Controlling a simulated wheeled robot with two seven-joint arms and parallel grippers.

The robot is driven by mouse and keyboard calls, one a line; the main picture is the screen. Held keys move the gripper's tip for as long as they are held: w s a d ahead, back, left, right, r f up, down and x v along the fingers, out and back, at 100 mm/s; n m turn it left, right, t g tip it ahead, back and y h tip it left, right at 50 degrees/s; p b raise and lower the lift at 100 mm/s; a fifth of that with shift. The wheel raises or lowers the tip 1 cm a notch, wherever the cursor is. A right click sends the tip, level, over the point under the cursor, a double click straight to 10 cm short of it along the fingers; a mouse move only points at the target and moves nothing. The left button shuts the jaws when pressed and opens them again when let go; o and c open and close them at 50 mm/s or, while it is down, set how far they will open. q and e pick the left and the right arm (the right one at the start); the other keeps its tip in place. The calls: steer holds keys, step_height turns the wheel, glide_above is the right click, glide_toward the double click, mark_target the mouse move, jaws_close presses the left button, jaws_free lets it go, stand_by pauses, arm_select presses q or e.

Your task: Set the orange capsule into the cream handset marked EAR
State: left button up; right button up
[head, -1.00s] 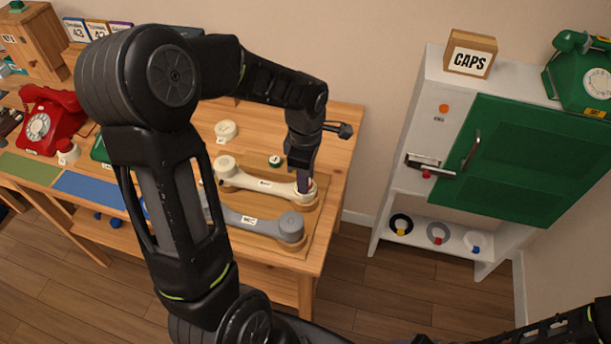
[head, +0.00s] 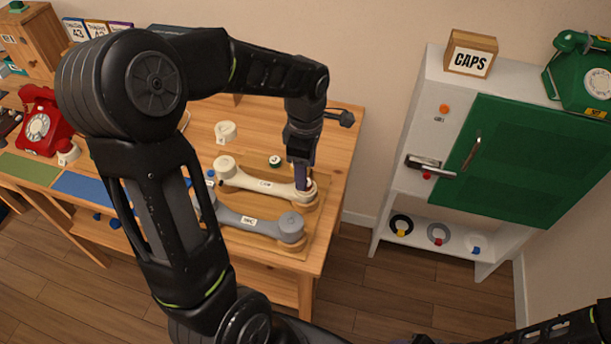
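The cream handset (head: 255,184) lies on a wooden board on the workbench; its small label is too blurred to read surely. My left gripper (head: 302,184) points down at the handset's right end, with its fingertips at or in the round cup there. I cannot tell whether the fingers are open or shut. No orange capsule can be made out; the fingers and the cup may hide it. A grey handset (head: 245,218) with a white label lies in front, partly behind my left arm. My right gripper is out of view; only part of that arm shows at bottom right.
A small dark green round piece (head: 275,161) and a cream cap (head: 226,131) sit behind the handsets. A white cabinet (head: 432,125) with a green door (head: 515,160) stands right, across a floor gap. A red phone (head: 42,120) stands at left.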

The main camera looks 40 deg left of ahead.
arm_select(q)
step_height(320, 180, up, 5)
steer(key=shift+f, duration=0.2)
stand_by(0.9)
